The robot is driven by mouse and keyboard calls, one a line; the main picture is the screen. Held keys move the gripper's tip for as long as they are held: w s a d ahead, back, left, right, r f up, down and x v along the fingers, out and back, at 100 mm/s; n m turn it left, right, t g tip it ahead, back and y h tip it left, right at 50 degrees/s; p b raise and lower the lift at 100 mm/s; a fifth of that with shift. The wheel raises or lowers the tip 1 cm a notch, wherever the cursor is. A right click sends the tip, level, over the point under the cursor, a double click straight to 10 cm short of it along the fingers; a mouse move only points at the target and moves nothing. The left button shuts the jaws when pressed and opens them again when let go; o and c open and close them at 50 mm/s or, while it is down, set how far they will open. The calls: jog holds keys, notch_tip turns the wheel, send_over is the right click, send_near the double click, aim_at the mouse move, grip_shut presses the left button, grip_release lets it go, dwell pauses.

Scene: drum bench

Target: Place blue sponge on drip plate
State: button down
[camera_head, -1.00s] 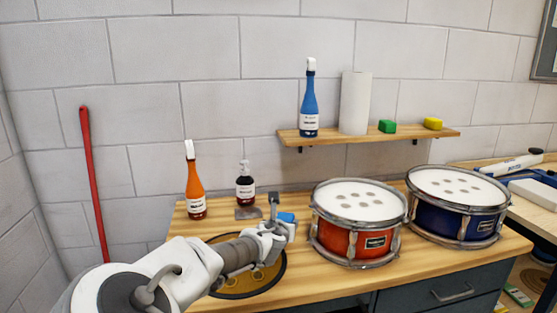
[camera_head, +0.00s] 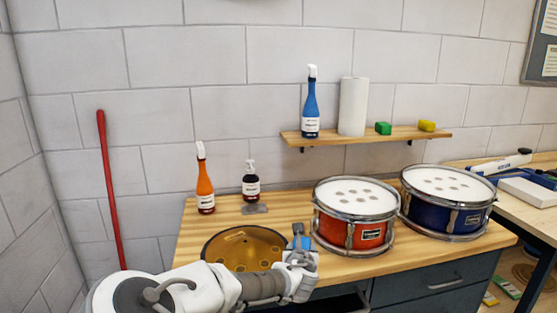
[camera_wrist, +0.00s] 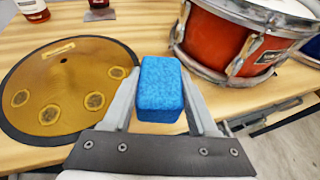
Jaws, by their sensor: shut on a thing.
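The blue sponge (camera_wrist: 159,88) is between the two fingers of my gripper (camera_wrist: 162,100), which is shut on it. In the head view, a little of the sponge's blue (camera_head: 307,242) shows by my gripper (camera_head: 300,248), just left of the red drum. I cannot tell whether the sponge is clear of the bench top. A small flat grey plate, which looks like the drip plate (camera_head: 255,209), lies on the bench in front of a dark pump bottle; it also shows at the top of the wrist view (camera_wrist: 100,15). Nothing lies on it.
A gold cymbal-like disc (camera_head: 243,248) lies left of my gripper. The red drum (camera_head: 352,232) and blue drum (camera_head: 450,217) stand to the right. An orange bottle (camera_head: 205,185) and the pump bottle (camera_head: 251,183) stand at the back. Bare wood lies between disc and red drum.

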jog(key=s+d+f+n+y+p, duration=0.1)
jog(key=s+d+f+p, duration=0.1)
jog(key=s+d+p, duration=0.2)
jog(key=s+d, duration=0.3)
jog(key=s, duration=0.2)
jog(key=shift+s+d+y, duration=0.15)
jog(key=shift+d+y, duration=0.15)
jog(key=shift+d, duration=0.1)
jog(key=shift+d+f, duration=0.1)
jog(key=shift+d, duration=0.05)
